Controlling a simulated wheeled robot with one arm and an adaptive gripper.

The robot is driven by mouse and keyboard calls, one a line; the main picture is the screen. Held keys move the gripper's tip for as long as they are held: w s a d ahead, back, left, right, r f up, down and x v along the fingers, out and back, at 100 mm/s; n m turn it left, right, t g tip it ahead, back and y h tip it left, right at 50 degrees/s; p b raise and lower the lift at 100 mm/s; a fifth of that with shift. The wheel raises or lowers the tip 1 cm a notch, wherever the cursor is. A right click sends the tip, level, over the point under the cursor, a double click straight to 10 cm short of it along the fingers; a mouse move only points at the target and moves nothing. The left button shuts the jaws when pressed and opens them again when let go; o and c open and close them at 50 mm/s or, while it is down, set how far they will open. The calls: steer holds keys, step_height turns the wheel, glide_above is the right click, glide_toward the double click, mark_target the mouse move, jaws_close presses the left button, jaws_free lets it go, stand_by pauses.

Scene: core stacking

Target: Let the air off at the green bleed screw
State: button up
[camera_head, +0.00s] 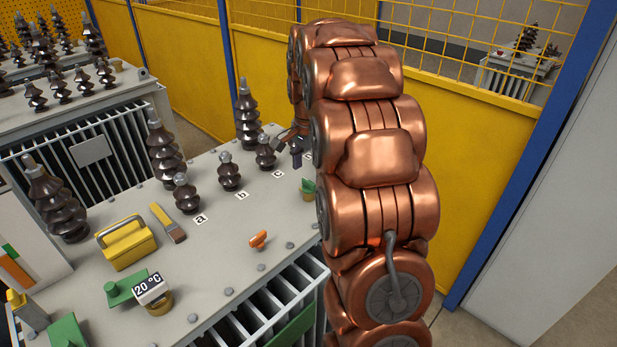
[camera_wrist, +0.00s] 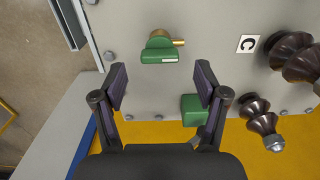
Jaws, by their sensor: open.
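A green fitting with a short brass stub (camera_wrist: 160,50) stands on the grey transformer lid in the wrist view, ahead of my fingertips. It fits the green piece on a brass base (camera_head: 308,187) beside my arm in the head view. A green block (camera_wrist: 193,110) lies by the lid's edge, near my right finger. No marking here tells which green part is the bleed screw. My gripper (camera_wrist: 161,82) is open, with nothing between its fingers. In the head view my gripper (camera_head: 297,147) is over the lid's far end, beside bushing c, partly hidden by my arm.
Dark ribbed bushings (camera_head: 229,172) with labels a, b and c stand along the lid. An orange knob (camera_head: 258,239), a yellow toolbox (camera_head: 126,243), a brush (camera_head: 167,222) and a 20 °C gauge (camera_head: 151,290) are on it. A yellow fence (camera_head: 190,75) stands behind.

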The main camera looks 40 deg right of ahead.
mark_target(309, 181)
steer(key=shift+f, duration=1.65)
steer(key=shift+c, duration=0.2)
steer(key=c, duration=1.1)
steer(key=shift+n, duration=0.4)
steer(key=n+b, duration=0.2)
steer(key=n, duration=0.2)
steer(key=shift+n, duration=0.3)
steer(key=n+b, duration=0.1)
steer(key=n, duration=0.4)
steer(key=shift+n+b, duration=0.3)
